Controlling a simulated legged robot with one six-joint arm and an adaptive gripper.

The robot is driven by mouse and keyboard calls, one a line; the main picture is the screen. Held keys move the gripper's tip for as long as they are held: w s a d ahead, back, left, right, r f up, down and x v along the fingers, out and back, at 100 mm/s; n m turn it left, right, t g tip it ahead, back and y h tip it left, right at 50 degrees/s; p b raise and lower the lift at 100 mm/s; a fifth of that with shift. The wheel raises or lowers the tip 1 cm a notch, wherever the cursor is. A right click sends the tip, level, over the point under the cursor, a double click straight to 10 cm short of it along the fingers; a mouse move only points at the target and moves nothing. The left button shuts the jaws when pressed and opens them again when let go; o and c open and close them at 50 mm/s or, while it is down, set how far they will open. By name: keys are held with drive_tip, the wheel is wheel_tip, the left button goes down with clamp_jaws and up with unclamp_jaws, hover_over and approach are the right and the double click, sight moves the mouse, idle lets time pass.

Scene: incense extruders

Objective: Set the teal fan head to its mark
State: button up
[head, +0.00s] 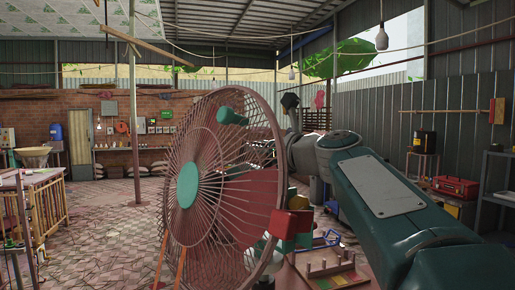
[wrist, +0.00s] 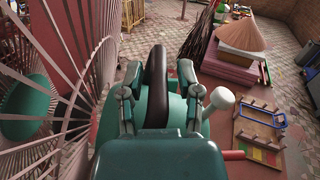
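The fan head is a large round pinkish wire cage (head: 205,165) with a teal hub (head: 188,184), standing upright and angled in the head view. In the wrist view its cage (wrist: 75,45) fills the left side, with a teal housing (wrist: 175,108) beyond my fingers. A dark upright handle-like part (wrist: 156,80) stands between the fingers. My gripper (wrist: 159,75) is open around it, with a gap showing on both sides. In the head view my gripper is largely hidden behind the cage. A red block (head: 285,223) shows by the cage's right rim; I cannot tell whether it is the mark.
A white round knob (wrist: 222,98) sits right of the housing. A wooden pegged rack (wrist: 262,130) lies on a red surface at right. A conical straw hat (wrist: 242,35) sits on stacked slabs. A wooden-railed table (head: 45,200) stands left; tiled floor there is open.

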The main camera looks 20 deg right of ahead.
idle(0.3)
drive_tip(key=v, duration=1.2)
drive_tip(key=shift+f, duration=0.1)
